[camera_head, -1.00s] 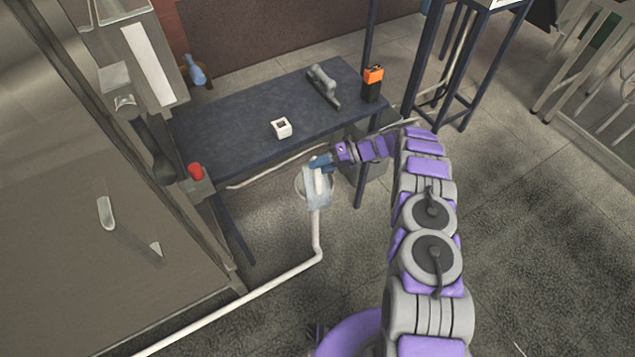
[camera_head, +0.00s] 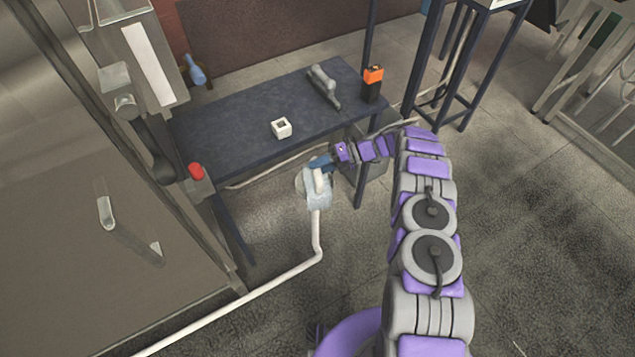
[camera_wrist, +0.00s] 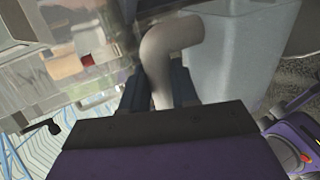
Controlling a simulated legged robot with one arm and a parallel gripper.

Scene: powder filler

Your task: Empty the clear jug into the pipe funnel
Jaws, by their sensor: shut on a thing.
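The clear jug (camera_head: 319,198) is a pale, see-through vessel below the front edge of the dark table. My gripper (camera_head: 320,165) is shut on its white handle, which also shows between my fingers in the wrist view (camera_wrist: 165,50). The jug's clear wall (camera_wrist: 230,55) fills the upper right of the wrist view. The pipe funnel (camera_head: 300,185) is a pale round rim, mostly hidden behind the jug. Its white pipe (camera_head: 316,235) runs down and bends along the floor. I cannot tell whether anything is in the jug or pouring out.
A metal cabinet (camera_head: 90,220) with a red button (camera_head: 196,171) stands at left. The right floor is open.

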